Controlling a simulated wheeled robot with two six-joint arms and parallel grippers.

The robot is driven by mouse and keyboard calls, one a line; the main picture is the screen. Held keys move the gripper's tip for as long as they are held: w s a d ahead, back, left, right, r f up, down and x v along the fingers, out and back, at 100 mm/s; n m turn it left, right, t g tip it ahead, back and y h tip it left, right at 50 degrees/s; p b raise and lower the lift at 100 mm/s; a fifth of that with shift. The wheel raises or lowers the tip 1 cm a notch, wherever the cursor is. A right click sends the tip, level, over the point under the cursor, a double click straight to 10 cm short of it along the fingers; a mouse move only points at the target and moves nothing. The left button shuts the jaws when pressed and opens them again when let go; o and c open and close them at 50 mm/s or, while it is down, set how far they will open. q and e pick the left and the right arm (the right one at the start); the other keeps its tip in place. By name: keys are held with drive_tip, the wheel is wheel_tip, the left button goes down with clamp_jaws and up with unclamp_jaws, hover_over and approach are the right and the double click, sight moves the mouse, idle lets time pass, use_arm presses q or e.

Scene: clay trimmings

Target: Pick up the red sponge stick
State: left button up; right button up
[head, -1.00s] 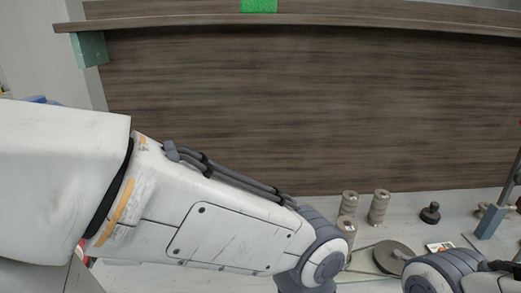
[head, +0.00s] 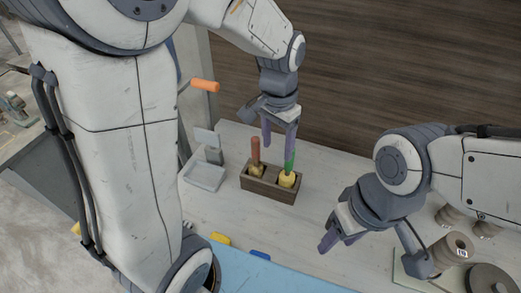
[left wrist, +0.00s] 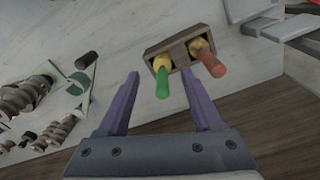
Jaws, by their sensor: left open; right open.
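The red sponge stick (head: 255,149) stands upright with its yellow sponge end down in the left compartment of a dark wooden holder (head: 257,187). A green stick (head: 290,161) with a yellow sponge stands in the right compartment. My left gripper (head: 278,147) is open and empty, pointing down above the holder. In the left wrist view its purple fingers flank the green stick (left wrist: 163,86), while the red stick (left wrist: 213,66) lies just right of the right finger. My right gripper (head: 338,240) is open, low over the table to the right of the holder.
A light grey tray (head: 206,177) stands left of the holder. A blue mat (head: 245,275) with yellow and blue items lies at the front. Rollers (head: 452,250) and a dark disc (head: 492,281) are at the right. A wooden panel (head: 350,80) rises behind the table.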

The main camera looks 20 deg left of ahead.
use_arm(q)
drive_tip(key=n, duration=0.1)
hover_over(255, 150)
drive_tip(key=w, duration=0.1)
drive_tip(key=shift+a+f+p, duration=0.1)
drive_tip(key=shift+f+p, duration=0.35)
drive_tip(key=shift+f, duration=0.05)
wheel_tip(255, 150, down, 4)
drive_tip(key=shift+r, duration=0.1)
wheel_tip(255, 150, down, 6)
drive_tip(key=shift+a+r+p, duration=0.1)
drive_tip(key=shift+r+p, duration=0.15)
drive_tip(key=shift+p, duration=0.9)
drive_tip(key=shift+w+f, duration=0.1)
drive_tip(key=shift+f, duration=0.25)
clamp_jaws()
